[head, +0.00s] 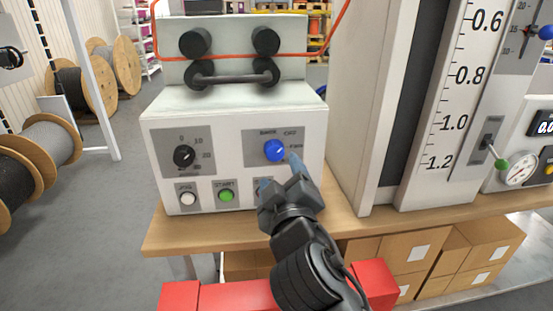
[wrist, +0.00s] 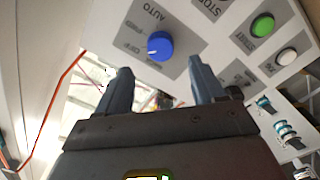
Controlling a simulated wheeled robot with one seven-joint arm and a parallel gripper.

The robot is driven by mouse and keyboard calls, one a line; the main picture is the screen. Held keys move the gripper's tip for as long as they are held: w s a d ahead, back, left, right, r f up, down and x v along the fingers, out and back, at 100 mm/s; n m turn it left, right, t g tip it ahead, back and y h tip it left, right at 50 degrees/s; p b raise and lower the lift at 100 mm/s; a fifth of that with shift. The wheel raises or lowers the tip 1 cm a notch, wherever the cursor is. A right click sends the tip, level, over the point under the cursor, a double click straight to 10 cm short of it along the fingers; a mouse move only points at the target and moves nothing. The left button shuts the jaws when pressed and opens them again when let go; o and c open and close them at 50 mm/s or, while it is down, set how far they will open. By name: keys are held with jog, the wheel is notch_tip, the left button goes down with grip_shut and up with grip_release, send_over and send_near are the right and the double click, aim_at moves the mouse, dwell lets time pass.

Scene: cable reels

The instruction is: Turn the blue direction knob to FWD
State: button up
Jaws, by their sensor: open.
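The blue direction knob (head: 275,150) sits on a grey plate at the upper right of the white control box front. A small white mark on it points up and right in the head view, towards the middle label, which seems to read OFF. In the wrist view the knob (wrist: 159,46) lies ahead of and between the fingertips, with the mark at its lower left. My gripper (head: 279,172) is open and empty just below and in front of the knob; its two fingers also show in the wrist view (wrist: 158,70). The fingers appear apart from the knob.
A black dial (head: 184,156), a white JOG button (head: 187,198) and a green START button (head: 226,195) share the panel. My gripper hides the button right of START. A tall scale column (head: 450,100) stands to the right. An orange cable (head: 220,58) crosses the rollers above.

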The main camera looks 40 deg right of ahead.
aim_at(275, 155)
jog(key=shift+p+x, duration=0.75)
jog(key=shift+x, duration=2.85)
jog(key=shift+c, duration=0.5)
jog(key=c, duration=1)
jog(key=shift+o, duration=0.2)
jog(key=shift+f+b, duration=0.15)
jog(key=shift+b, duration=0.3)
jog(key=shift+f+m+b, duration=0.1)
jog(key=shift+m+b, duration=0.55)
jog(key=shift+m, duration=0.05)
jog(key=m+b, duration=0.2)
jog(key=shift+b, duration=0.35)
jog(key=m+b, duration=0.4)
jog(key=m, duration=0.1)
jog(key=shift+m+b, duration=0.3)
